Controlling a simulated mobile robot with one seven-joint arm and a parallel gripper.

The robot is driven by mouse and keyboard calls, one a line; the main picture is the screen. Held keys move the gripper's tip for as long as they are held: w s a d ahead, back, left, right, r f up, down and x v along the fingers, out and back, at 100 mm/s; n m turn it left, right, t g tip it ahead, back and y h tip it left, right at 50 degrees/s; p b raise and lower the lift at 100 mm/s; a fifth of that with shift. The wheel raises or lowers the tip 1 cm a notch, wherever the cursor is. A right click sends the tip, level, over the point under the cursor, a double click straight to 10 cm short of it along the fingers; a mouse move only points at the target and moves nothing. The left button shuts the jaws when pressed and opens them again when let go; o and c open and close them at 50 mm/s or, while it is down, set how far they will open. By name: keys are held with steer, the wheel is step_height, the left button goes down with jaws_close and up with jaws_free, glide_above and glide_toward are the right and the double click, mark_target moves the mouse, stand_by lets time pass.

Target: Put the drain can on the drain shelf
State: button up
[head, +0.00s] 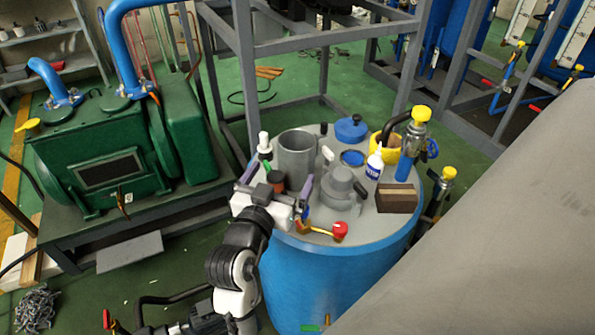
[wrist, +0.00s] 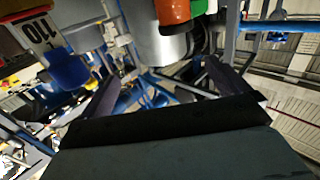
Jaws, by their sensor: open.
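My gripper (head: 278,178) is over the left part of the blue drum's top, fingers apart and pointing away from the head camera. A small dark canister with a reddish-brown top (head: 276,178) appears between the fingers; contact cannot be told. Behind it stands an open grey cylindrical can (head: 297,155). I cannot tell which is the drain can. In the wrist view the open fingers (wrist: 168,88) show below a grey cylinder (wrist: 162,45) and an orange object (wrist: 174,10). No drain shelf is clearly identifiable.
A grey frame (head: 243,80) rises behind; a green pump (head: 100,165) is left. A large grey surface blocks the right.

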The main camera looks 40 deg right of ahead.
mark_target(292, 155)
steer(key=shift+w+d+f+b, duration=0.25)
steer(key=shift+d+b, duration=0.2)
steer(key=shift+b, duration=0.6)
steer(key=x, duration=0.1)
steer(key=p+x, duration=0.1)
steer(key=x, duration=0.1)
steer(key=p+x, duration=0.1)
steer(key=shift+w+d+r, duration=0.15)
steer(key=shift+d+r, duration=0.15)
steer(key=shift+r, duration=0.1)
steer(key=p+x, duration=0.2)
steer(key=x, duration=0.3)
steer(key=shift+w+d, duration=0.1)
steer(key=shift+w, duration=0.15)
steer(key=shift+w+d+f, duration=0.15)
steer(key=shift+w+d, duration=0.1)
steer(key=shift+d, duration=0.05)
steer(key=c, duration=1.6)
